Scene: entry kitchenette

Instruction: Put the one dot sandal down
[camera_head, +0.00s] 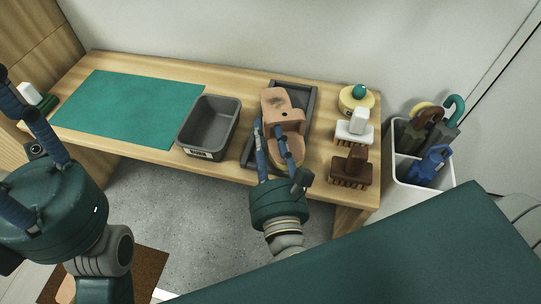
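The tan sandal (277,101) has a wide strap with one dark dot. It is at the dark grey tray (310,100) on the right half of the wooden bench. My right gripper (271,130) reaches in from the front, with its blue fingers on both sides of the sandal's near part, closed on it. The fingers hide some of that part. Whether the sandal touches the tray floor I cannot tell. My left gripper (22,150) is at the far left, its fingers spread and empty, away from the sandal.
A grey bin (208,127) stands left of the tray, beside a bare green mat (130,108). Several brushes, including a brown one (350,168), stand on the right. A white holder (408,170) with umbrellas is beyond the bench end. A white-and-green brush (37,97) lies far left.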

